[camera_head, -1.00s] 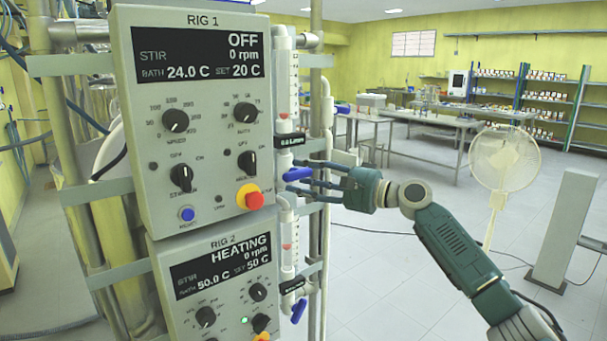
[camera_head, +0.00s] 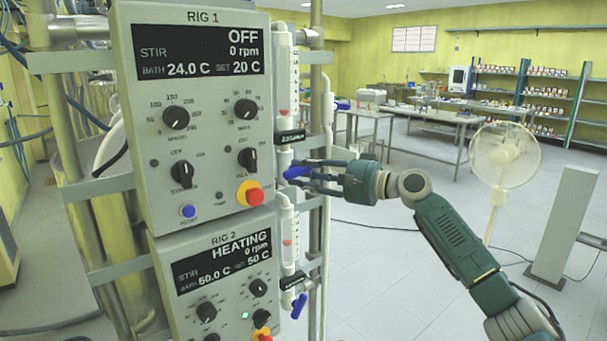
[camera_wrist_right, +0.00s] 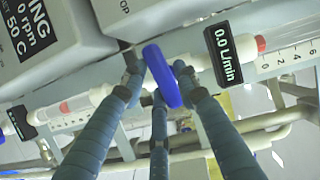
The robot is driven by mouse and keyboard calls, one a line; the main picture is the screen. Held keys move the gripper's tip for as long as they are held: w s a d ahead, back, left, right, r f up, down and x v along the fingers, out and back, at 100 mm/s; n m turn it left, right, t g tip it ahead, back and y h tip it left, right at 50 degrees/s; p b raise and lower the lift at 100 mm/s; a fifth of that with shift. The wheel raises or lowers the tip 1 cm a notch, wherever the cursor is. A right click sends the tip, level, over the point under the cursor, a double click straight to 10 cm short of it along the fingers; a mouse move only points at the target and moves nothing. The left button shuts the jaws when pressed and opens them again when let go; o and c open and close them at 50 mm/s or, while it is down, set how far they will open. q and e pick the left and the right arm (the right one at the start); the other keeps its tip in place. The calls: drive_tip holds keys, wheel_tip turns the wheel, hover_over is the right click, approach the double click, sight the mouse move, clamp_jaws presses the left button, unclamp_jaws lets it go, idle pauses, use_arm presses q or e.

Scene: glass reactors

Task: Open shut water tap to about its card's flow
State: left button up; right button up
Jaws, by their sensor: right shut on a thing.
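The blue water tap handle (camera_head: 296,172) is on the white pipe to the right of the RIG 1 box (camera_head: 200,120). My right gripper (camera_head: 308,177) is at the handle, its fingers closed around it. In the right wrist view the blue handle (camera_wrist_right: 162,75) lies between the fingertips, slanted. A black label (camera_wrist_right: 230,54) beside it reads 0.0 L/min; in the head view the same label (camera_head: 291,136) is too small to read. Next to it the clear flow tube has a red float (camera_wrist_right: 261,44) at the low end of its scale. My left gripper is not in view.
Below stands the RIG 2 box (camera_head: 220,275), with its own black label (camera_head: 292,281) and blue tap handle (camera_head: 299,306). A red emergency knob (camera_head: 254,196) juts from RIG 1 close by.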

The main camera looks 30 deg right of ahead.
drive_tip(key=shift+n+g+h+p, duration=0.3)
drive_tip(key=shift+n+g+p, duration=0.15)
drive_tip(key=shift+n, duration=0.65)
drive_tip(key=n+h+p, duration=0.1)
drive_tip(key=n, duration=0.1)
drive_tip(key=shift+r+n+g+h+p, duration=0.15)
drive_tip(key=shift+n+g+h+p, duration=0.15)
drive_tip(key=shift+n+g+p, duration=0.1)
drive_tip(key=n+h+p, duration=0.1)
drive_tip(key=n+p, duration=0.1)
drive_tip(key=shift+n, duration=0.3)
drive_tip(key=shift+n+g+h+p, duration=0.25)
drive_tip(key=shift+n+h+p, duration=0.5)
drive_tip(key=shift+n+h, duration=0.15)
drive_tip(key=o, duration=1.1)
drive_tip(key=shift+d+r, duration=0.1)
